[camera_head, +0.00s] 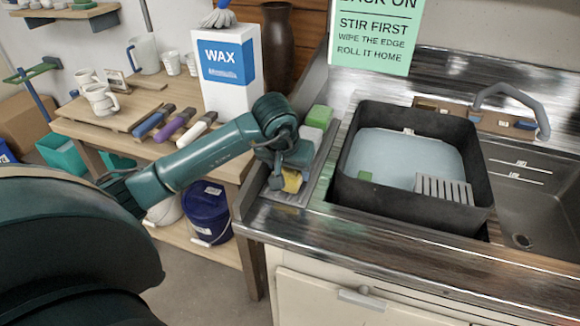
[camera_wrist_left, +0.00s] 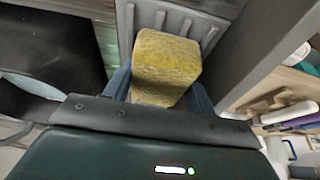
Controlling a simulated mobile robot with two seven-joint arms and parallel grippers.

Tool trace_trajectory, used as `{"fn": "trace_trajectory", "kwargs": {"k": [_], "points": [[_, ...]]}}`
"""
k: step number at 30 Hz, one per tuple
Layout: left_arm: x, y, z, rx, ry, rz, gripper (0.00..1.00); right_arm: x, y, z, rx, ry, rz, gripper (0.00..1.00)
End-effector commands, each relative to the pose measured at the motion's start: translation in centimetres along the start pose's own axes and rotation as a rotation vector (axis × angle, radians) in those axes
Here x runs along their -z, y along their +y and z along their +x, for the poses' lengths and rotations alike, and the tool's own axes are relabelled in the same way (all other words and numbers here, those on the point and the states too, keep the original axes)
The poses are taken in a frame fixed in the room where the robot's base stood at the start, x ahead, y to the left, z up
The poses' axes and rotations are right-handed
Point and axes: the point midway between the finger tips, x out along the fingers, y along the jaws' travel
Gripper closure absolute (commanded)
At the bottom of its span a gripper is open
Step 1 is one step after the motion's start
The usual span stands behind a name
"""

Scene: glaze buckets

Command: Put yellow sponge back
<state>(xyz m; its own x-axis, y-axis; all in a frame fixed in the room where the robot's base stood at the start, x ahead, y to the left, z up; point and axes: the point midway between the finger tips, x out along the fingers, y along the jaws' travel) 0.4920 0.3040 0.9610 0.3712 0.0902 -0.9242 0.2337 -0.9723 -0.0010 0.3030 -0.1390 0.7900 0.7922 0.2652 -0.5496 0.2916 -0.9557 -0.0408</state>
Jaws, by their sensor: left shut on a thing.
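The yellow sponge (camera_head: 292,181) is at the near end of the narrow metal tray (camera_head: 310,188) beside the black basin. In the left wrist view the yellow sponge (camera_wrist_left: 166,66) sits between the fingers over the ribbed tray (camera_wrist_left: 197,20). My left gripper (camera_head: 288,172) is shut on the sponge, at the tray. I cannot tell whether the sponge touches the tray. A green sponge (camera_head: 319,116) and a pale block (camera_head: 311,136) stand at the tray's far end. My right gripper is not in view.
The black basin (camera_head: 355,195) holds pale liquid, a small green block and a grey grate. A wooden table with a WAX box (camera_head: 225,75), mugs and coloured-handled tools stands at left. A blue bucket (camera_head: 206,212) sits below. The metal counter's front edge is clear.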

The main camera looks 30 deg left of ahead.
Motion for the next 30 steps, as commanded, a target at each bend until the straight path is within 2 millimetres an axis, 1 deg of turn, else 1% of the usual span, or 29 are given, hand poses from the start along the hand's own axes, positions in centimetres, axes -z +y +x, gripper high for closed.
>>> {"fn": "trace_trajectory", "kwargs": {"k": [6, 10, 11, 13, 22, 23, 26, 30], "points": [[0.0, 0.0, 0.0, -0.001, 0.001, 0.000, 0.63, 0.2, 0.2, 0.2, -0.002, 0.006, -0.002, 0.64], [-0.1, 0.0, 0.4, -0.001, 0.002, 0.001, 0.63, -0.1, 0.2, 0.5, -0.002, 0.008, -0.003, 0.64], [-0.1, 0.0, 0.3, -0.001, 0.001, 0.001, 0.42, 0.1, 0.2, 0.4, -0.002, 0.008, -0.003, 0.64], [-0.1, 0.0, 0.2, -0.001, 0.001, 0.001, 0.36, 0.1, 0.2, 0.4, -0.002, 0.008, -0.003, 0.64], [0.0, 0.1, -0.1, -0.002, 0.001, 0.000, 0.35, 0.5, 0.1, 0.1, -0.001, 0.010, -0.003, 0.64], [0.1, 0.1, -0.3, -0.002, 0.000, -0.001, 0.35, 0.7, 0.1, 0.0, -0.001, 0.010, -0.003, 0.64], [0.2, 0.0, -1.4, -0.003, 0.006, 0.001, 0.35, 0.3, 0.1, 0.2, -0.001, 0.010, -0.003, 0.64], [0.2, 0.0, -4.3, -0.001, 0.008, 0.001, 0.35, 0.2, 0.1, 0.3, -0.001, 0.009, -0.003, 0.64]]}}
